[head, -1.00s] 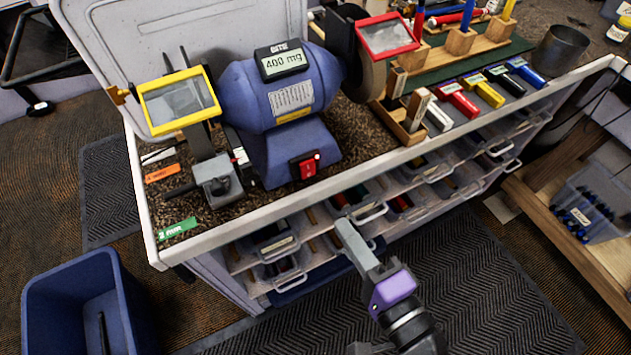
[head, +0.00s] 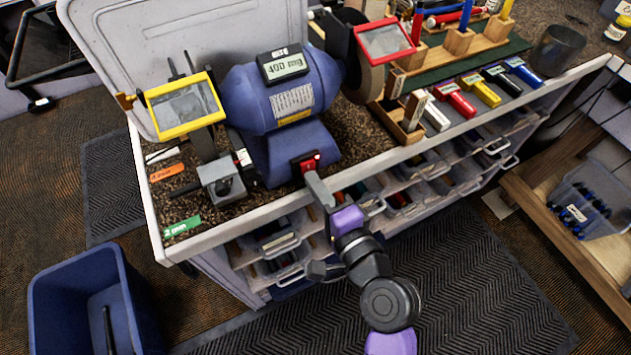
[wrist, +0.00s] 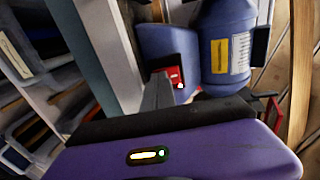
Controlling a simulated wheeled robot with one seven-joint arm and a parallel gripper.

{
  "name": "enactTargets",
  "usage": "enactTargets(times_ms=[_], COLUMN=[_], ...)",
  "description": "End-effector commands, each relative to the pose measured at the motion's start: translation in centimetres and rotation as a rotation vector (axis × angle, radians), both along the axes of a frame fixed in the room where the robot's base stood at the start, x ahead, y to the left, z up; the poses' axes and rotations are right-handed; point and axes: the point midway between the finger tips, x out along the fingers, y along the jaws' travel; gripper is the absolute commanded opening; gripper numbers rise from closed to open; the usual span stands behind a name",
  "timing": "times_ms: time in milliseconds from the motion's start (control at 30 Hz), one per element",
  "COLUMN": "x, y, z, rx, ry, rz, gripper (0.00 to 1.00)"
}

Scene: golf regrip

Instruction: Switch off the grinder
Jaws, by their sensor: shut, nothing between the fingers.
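The blue bench grinder (head: 282,95) stands on the bench top, with a yellow-framed shield on its left and a red-framed shield on its right. Its red switch (head: 309,163) sits on the front of the base. The switch also shows in the wrist view (wrist: 177,77), partly hidden behind the fingers. My gripper (head: 314,178) is shut and empty, with its fingertips right at the lower edge of the switch. I cannot tell whether they touch it. In the wrist view, the closed fingers (wrist: 158,88) point at the switch.
The bench's pale front edge (head: 250,212) runs just below the grinder, with clear drawers (head: 275,240) under it. A grey block (head: 220,180) stands left of the base. Several coloured handles (head: 455,100) lie to the right. A blue bin (head: 85,305) stands on the floor.

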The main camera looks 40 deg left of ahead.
Motion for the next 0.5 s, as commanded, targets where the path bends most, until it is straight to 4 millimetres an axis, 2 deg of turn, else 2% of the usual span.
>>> enactTargets(times_ms=[500], x=[0.3], y=[0.7], z=[-1.1], rx=[0.076], ry=[-0.031], rz=[-0.001], gripper=[0.00])
